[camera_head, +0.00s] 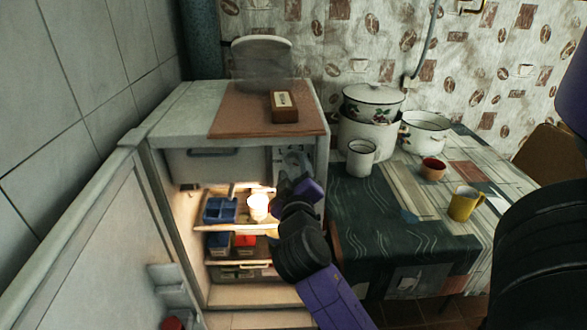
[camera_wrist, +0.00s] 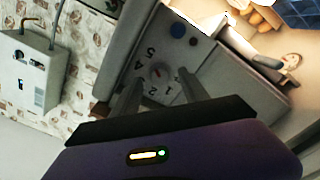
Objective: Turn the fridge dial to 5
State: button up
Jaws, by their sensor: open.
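The fridge (camera_head: 175,115) stands with its door open on the left. Its control panel is at the upper right inside, partly behind my gripper (camera_head: 285,188). In the wrist view the round dial (camera_wrist: 158,73) sits on the pale panel, with the digits 1 to 5 around it and a small reddish mark on it. I cannot tell which digit the mark points to. My gripper (camera_wrist: 158,80) is open. Its two fingers lie on either side of the dial in the picture, with nothing held. I cannot tell whether they touch the panel.
A blue divided tray (camera_head: 220,211) and a lit white cup (camera_head: 258,207) stand on the fridge shelf, left of my arm. The open door (camera_head: 95,245) bounds the left side. The table (camera_head: 400,240) at the right holds enamel pots (camera_head: 370,125) and mugs.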

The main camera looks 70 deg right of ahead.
jog(key=b+v, duration=0.1)
jog(key=v, duration=0.5)
jog(key=shift+a, duration=0.15)
dwell(0.3)
jog(key=w+a+n+t+y, duration=0.4)
jog(key=w+a+t, duration=0.2)
jog(key=a+t, duration=0.1)
jog(key=a+f+n+t+y, duration=0.25)
jog(key=a+y, duration=0.25)
jog(key=a, duration=0.5)
jog(key=s+a+f+m+y+p, duration=0.1)
jog(key=s+a+f+y, duration=0.2)
jog(key=s+a, duration=0.4)
jog(key=s+a+f+m+g+y+p, duration=0.1)
jog(key=s+a+f+y, duration=0.3)
jog(key=s, duration=0.9)
jog(key=shift+a+y+p, duration=0.3)
jog(key=shift+a+p, duration=0.35)
jog(key=shift+a, duration=1.25)
